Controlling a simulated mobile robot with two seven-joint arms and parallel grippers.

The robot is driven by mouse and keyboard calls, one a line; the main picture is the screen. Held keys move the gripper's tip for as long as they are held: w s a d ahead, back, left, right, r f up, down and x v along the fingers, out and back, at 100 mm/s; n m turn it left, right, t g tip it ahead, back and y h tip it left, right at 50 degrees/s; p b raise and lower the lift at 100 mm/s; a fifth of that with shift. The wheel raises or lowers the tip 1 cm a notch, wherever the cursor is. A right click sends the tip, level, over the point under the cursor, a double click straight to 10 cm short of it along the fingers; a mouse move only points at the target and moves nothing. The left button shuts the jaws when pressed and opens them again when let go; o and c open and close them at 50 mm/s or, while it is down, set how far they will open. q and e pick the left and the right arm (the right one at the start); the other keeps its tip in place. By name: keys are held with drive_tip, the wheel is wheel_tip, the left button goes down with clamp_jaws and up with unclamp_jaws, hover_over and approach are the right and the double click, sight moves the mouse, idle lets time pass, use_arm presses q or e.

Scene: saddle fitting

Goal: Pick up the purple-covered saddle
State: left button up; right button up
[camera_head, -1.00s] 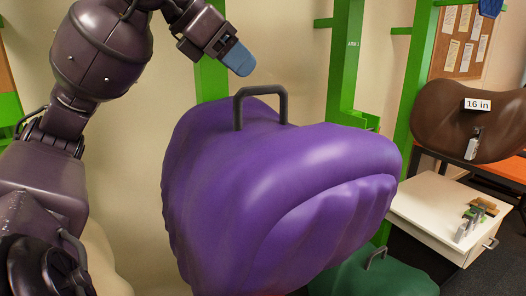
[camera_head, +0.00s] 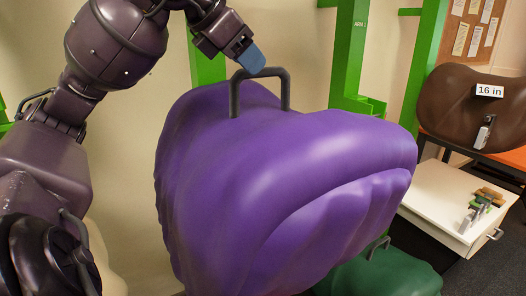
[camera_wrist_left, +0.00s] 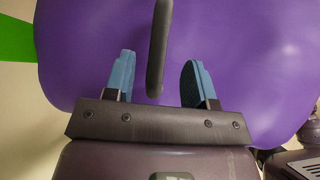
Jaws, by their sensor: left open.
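The purple-covered saddle (camera_head: 285,180) fills the middle of the head view, with a dark grey handle (camera_head: 286,88) standing up from its top. My left gripper (camera_head: 251,60) is just above and behind the handle's upper bar, its blue fingertips pointing down. In the left wrist view, my left gripper (camera_wrist_left: 158,78) is open, with its two blue fingers apart. The handle (camera_wrist_left: 158,45) reaches between the fingers there, with gaps on both sides, and the purple cover (camera_wrist_left: 250,50) lies beyond. I cannot tell how far the fingertips are from the handle in depth.
A green-covered saddle (camera_head: 385,275) with its own handle sits lower, behind the purple one. A brown saddle (camera_head: 450,110) tagged "16 in" is at the right. A white cabinet (camera_head: 437,200) with small items stands below it. Green posts (camera_head: 345,60) rise behind.

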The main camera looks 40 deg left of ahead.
sight(261, 72)
use_arm(q)
drive_tip(key=x, duration=0.5)
drive_tip(key=shift+r, duration=0.1)
drive_tip(key=shift+c, duration=0.2)
clamp_jaws()
drive_tip(key=shift+r, duration=0.15)
idle(1.0)
